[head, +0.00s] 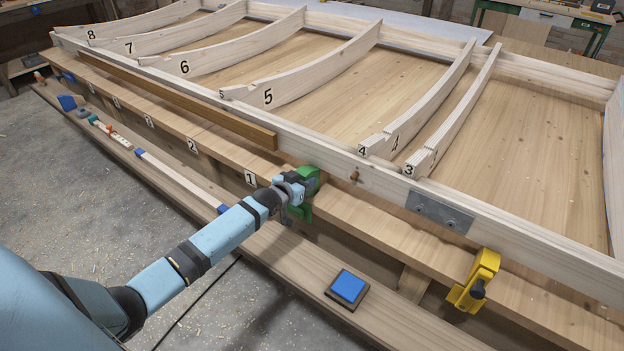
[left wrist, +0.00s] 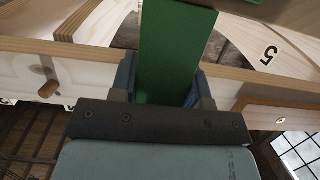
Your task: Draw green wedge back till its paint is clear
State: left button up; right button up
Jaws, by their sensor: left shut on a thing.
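The green wedge (head: 309,174) is at the long side rail of the wooden frame, just right of the plate marked 1. My left gripper (head: 296,190) is shut on it from the front. Another green part shows just below the gripper; I cannot tell whether it belongs to the wedge. My right gripper is not in view.
The frame's side rail (head: 330,158) carries numbered curved ribs, a brown strip (head: 180,100), a wooden peg (head: 354,176) and a metal plate (head: 440,211). A yellow clamp (head: 474,280) sits to the right. A blue-topped block (head: 347,287) lies on the lower plank (head: 290,262).

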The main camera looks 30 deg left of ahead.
pick_arm(q)
jog(key=shift+s, duration=0.25)
jog(key=shift+f+p+v, duration=0.25)
jog(key=shift+p+v, duration=0.85)
jog(key=shift+p, duration=0.05)
jog(key=o, duration=1.2)
jog(key=shift+s, duration=0.15)
